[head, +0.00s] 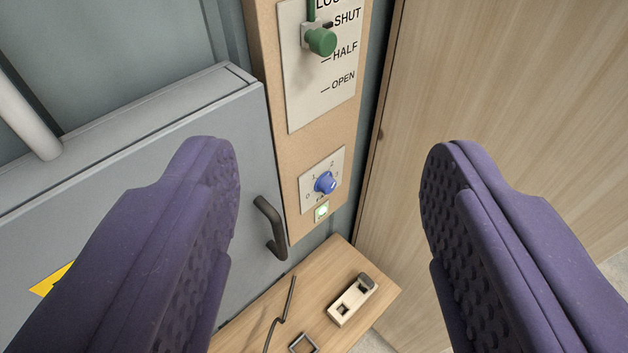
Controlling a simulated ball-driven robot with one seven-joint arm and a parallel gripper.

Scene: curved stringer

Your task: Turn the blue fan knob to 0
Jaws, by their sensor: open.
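The blue fan knob (325,182) sits on a small pale dial plate (333,165) marked with numbers; 0, 1 and 2 can be read around it. The plate is on a tan upright panel, and the knob's exact setting is too small to tell. My gripper (333,165) is open and empty, with one purple textured finger at the left and one at the right. The knob shows in the gap between the fingers, farther off, and neither finger touches it.
Above is a green lever knob (321,41) on a SHUT/HALF/OPEN plate. A dark door handle (270,228) is close left. A wooden panel (470,80) stands right.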

